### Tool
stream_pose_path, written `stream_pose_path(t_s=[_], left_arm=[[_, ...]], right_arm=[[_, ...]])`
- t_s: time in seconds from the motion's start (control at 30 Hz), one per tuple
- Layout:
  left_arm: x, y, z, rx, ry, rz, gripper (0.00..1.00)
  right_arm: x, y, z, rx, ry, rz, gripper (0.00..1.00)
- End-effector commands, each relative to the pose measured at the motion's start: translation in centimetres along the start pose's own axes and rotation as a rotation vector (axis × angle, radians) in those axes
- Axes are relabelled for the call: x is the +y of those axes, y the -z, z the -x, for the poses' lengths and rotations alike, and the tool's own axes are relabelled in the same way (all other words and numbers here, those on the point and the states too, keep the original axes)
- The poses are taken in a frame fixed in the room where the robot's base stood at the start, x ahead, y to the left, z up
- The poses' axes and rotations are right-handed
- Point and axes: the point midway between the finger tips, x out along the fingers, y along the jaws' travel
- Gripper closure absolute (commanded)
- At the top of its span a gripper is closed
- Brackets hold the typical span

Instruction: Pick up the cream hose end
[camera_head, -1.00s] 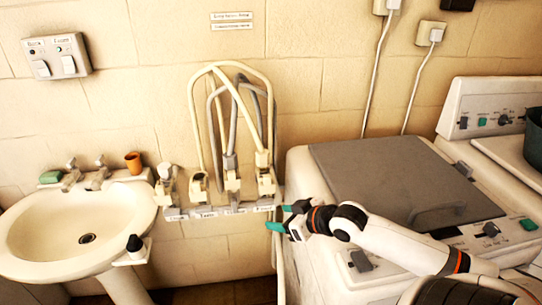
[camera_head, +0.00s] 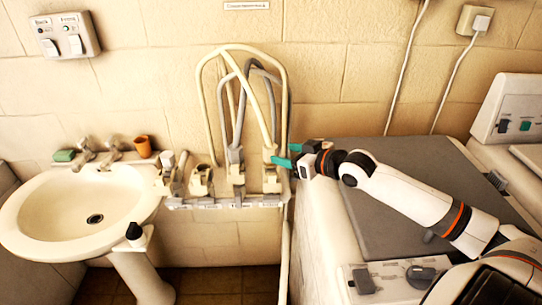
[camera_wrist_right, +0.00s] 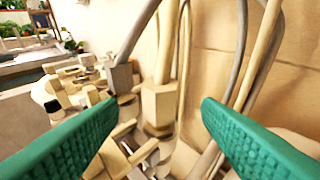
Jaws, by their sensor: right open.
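Cream hoses (camera_head: 283,95) and grey hoses arch above a row of fittings against the wall. A cream hose end (camera_head: 269,154) sits upright at the right of that row. My right gripper (camera_head: 284,155) is open, just right of this end, with its teal fingers pointing left towards it. In the right wrist view the blocky cream hose end (camera_wrist_right: 158,104) stands between and beyond the two open fingers. I cannot tell whether a finger touches it. A grey hose end (camera_wrist_right: 123,77) is left of it. My left gripper is out of view.
The fittings stand on a narrow wall shelf (camera_head: 222,203). A washing machine with a grey lid (camera_head: 420,175) lies under my right arm.

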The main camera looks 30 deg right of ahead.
Motion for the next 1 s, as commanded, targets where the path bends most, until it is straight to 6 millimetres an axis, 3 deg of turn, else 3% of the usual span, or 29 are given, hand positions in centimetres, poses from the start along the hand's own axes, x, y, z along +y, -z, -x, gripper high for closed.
stream_pose_path(t_s=[0.27, 0.47, 0.73, 1.0], left_arm=[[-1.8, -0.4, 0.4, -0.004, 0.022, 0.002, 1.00], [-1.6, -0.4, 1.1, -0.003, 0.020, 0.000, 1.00], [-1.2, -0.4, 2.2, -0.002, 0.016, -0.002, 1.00], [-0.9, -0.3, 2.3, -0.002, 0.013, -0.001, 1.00]], right_arm=[[0.1, -0.1, -1.6, 0.000, -0.001, 0.000, 0.41], [-0.1, -0.5, -2.9, -0.002, 0.000, -0.002, 0.41], [-0.3, -0.5, -6.1, -0.001, -0.001, -0.002, 0.41], [-0.2, -0.3, -6.8, 0.001, -0.001, 0.002, 0.41]])
